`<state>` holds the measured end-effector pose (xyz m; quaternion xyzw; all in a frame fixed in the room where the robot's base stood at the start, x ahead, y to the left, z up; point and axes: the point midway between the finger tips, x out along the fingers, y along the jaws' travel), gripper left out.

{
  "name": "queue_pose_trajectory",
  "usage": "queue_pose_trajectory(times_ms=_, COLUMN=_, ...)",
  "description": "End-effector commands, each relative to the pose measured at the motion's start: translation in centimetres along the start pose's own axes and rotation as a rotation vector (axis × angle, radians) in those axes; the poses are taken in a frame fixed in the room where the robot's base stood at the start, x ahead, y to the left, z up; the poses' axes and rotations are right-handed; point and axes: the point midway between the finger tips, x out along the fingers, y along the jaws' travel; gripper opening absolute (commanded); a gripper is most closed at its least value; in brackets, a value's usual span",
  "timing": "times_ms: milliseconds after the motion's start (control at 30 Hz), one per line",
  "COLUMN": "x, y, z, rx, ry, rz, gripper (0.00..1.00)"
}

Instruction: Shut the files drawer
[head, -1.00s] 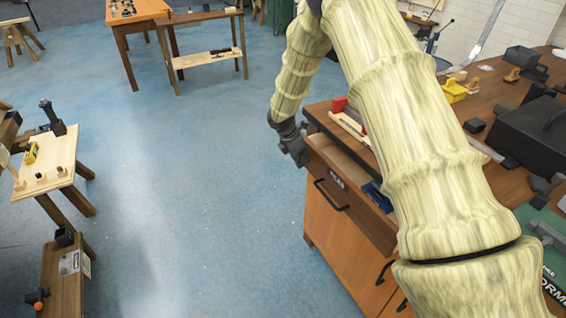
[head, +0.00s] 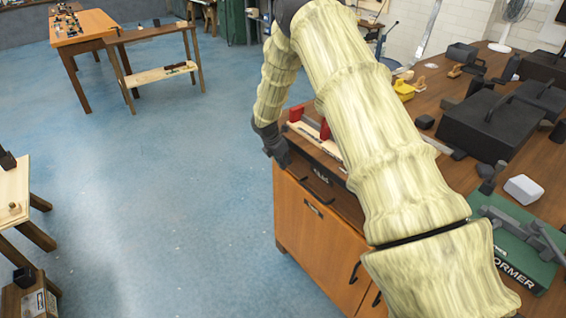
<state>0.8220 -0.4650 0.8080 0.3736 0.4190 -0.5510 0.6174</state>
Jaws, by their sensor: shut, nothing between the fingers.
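The files drawer (head: 331,192) is at the top of the wooden cabinet under the workbench, just left of my arm. Its front has a dark handle and a small label that is too small to read surely. My gripper (head: 275,153) is shut and empty at the left end of the cabinet, close to the drawer front. I cannot tell whether it touches it.
The workbench top (head: 455,180) holds red blocks (head: 325,129), a black toolbox (head: 488,124), a yellow item (head: 403,89) and a green-based tool (head: 520,245). A small wooden stand (head: 12,195) is at the left edge. The blue floor between is clear.

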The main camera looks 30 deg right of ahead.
Motion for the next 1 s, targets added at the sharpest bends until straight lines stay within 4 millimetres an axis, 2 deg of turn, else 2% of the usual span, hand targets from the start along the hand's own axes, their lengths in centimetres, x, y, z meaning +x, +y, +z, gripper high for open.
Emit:
queue_pose_trajectory(times_ms=33, x=0.0, y=0.0, z=0.6, rx=0.003, ry=-0.006, rz=0.0, gripper=0.0)
queue_pose_trajectory(times_ms=100, x=0.0, y=0.0, z=0.7, rx=0.003, ry=-0.007, rz=0.0, gripper=0.0)
queue_pose_trajectory(times_ms=267, x=-0.4, y=0.0, z=0.0, rx=0.002, ry=-0.008, rz=0.0, gripper=0.0)
queue_pose_trajectory(times_ms=500, x=-1.9, y=0.1, z=-3.8, rx=-0.002, ry=-0.004, rz=0.0, gripper=0.0)
queue_pose_trajectory(times_ms=1000, x=-9.2, y=0.0, z=-3.5, rx=0.004, ry=-0.002, rz=0.001, gripper=0.0)
